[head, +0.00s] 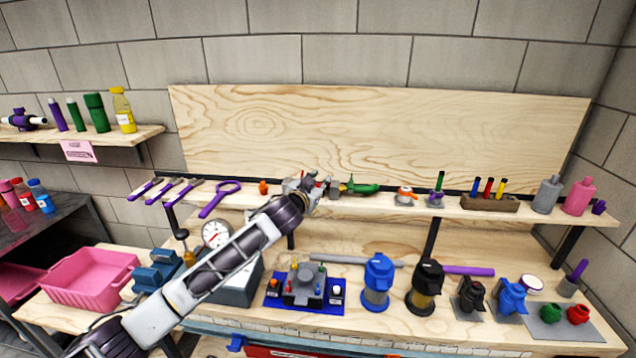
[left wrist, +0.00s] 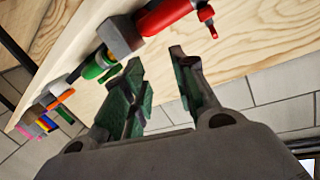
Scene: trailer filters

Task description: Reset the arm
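My left arm (head: 235,255) reaches in from the lower left of the head view, up to the upper shelf. Its gripper (head: 318,186) is at the shelf's middle and looks small and partly merged with the things there. In the left wrist view my left gripper (left wrist: 160,85) shows two fingers with green pads spread apart, with nothing between them. A red tool with a grey block (left wrist: 125,38) lies on the shelf just beyond the fingertips. My right gripper is not in view.
The upper shelf (head: 390,203) holds a purple magnifier (head: 217,200), a green tool (head: 357,188), and a pink bottle (head: 578,196). On the bench stand a pink tray (head: 92,278), a gauge (head: 215,233), a blue filter (head: 377,282) and a black filter (head: 426,287). The wooden backboard (head: 380,130) is bare.

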